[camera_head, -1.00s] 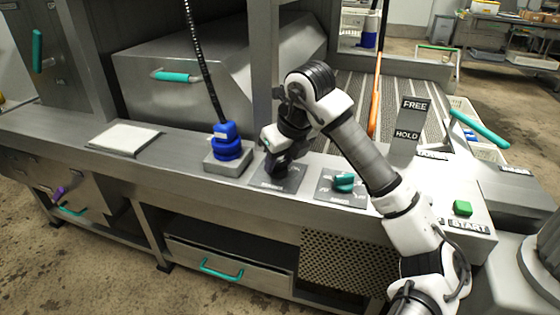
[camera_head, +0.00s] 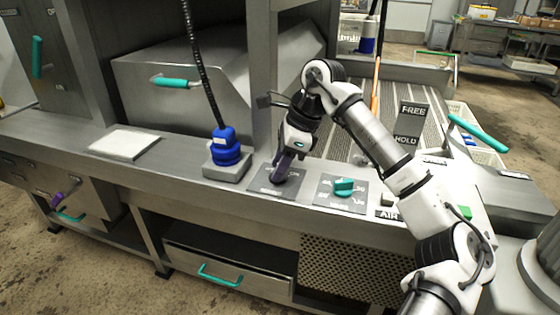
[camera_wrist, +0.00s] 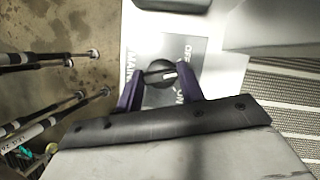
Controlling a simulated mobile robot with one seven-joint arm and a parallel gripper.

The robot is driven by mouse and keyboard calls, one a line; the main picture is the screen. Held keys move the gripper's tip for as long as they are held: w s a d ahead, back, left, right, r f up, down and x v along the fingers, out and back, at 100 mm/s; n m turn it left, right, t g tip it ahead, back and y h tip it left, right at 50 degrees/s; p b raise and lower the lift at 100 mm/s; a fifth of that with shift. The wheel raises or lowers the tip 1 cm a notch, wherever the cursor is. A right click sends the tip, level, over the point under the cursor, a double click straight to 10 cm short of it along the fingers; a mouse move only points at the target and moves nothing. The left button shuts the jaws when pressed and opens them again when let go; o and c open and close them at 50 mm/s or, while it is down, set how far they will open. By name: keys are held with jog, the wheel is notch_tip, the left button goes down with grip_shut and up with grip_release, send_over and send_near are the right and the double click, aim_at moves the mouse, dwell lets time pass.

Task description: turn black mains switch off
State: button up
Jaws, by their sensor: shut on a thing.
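The black mains switch (camera_wrist: 158,80) is a round knob with a light mark on a grey plate (camera_wrist: 186,68) lettered OFF, ON and MAINS in the wrist view. The mark points right, roughly between OFF and ON; its exact setting is hard to tell. My gripper (camera_wrist: 161,78) has a dark purple finger on each side of the knob and is shut on it. In the head view my gripper (camera_head: 281,174) points down at the plate (camera_head: 262,182) and hides most of the switch.
A blue plug (camera_head: 226,148) with a black hose stands on a grey block left of the switch. A teal knob (camera_head: 344,187) sits on a plate to the right.

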jog(key=n+g, duration=0.1)
jog(key=n, duration=0.1)
jog(key=n+g+p, duration=0.1)
jog(key=n, duration=0.2)
jog(key=shift+w+r, duration=0.1)
jog(key=shift+w, duration=0.05)
jog(key=shift+n+h, duration=0.3)
jog(key=shift+h, duration=0.1)
jog(key=o, duration=1)
jog(key=p+v, duration=0.2)
jog(key=v, duration=1.1)
jog(key=shift+d+r+p, duration=0.2)
jog(key=shift+r+p, duration=0.1)
jog(key=shift+f, duration=0.1)
